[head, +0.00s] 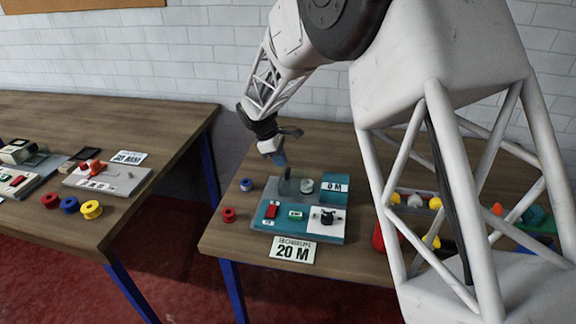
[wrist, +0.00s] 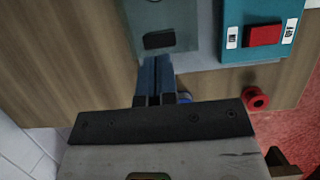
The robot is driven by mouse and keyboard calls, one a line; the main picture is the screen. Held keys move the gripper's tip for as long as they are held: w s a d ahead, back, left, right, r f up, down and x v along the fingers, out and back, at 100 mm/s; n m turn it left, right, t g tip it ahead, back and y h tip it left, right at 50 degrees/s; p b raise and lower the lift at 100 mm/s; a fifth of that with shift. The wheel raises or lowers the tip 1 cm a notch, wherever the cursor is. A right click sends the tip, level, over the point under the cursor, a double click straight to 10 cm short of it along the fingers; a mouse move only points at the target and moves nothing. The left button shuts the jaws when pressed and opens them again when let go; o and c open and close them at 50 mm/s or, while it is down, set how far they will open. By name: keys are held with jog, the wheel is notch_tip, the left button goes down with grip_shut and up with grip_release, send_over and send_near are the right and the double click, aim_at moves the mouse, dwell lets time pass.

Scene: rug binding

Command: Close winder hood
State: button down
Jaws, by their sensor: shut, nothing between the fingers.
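The winder (head: 300,228) is a teal and grey unit on the right-hand table, with a red switch (head: 271,211), a green display and a counter reading "0 M" (head: 335,187). A grey, see-through part at its back left (head: 288,186) looks like the hood; its exact angle is hard to tell. In the wrist view a grey translucent panel (wrist: 180,18) with a black patch lies just beyond my fingertips. My gripper (head: 282,161) is shut and empty, above the back left of the winder. In the wrist view its blue fingers (wrist: 155,62) are together, close to the panel; contact is unclear.
A blue spool (head: 246,184) and a red spool (head: 229,215) stand left of the winder. A "20 M" card (head: 292,251) lies in front. Bins of coloured parts (head: 415,202) are at right, partly behind my arm. Another table (head: 150,120) stands left across a gap.

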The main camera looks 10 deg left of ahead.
jog(key=v, duration=0.8)
jog(key=shift+d, duration=0.1)
jog(key=s+d+r+m+y, duration=0.1)
jog(key=s+d+r+m, duration=0.3)
jog(key=d, duration=0.5)
jog(key=s+d+r+m+y, duration=0.1)
jog(key=s+d+r+m, duration=0.1)
jog(key=s+d+r, duration=0.35)
jog(key=s+d+r+m+y, duration=0.1)
jog(key=s+d+r+m, duration=0.2)
jog(key=s+d, duration=0.55)
jog(key=s+d+f+m+t, duration=0.1)
jog(key=s+d+m, duration=0.3)
jog(key=s+d, duration=0.4)
jog(key=s+d+f+m+t+y, duration=0.1)
jog(key=s+d+m, duration=0.4)
jog(key=s+d, duration=0.4)
jog(key=s, duration=0.6)
jog(key=shift+s+f+t, duration=0.3)
jog(key=shift+f, duration=0.05)
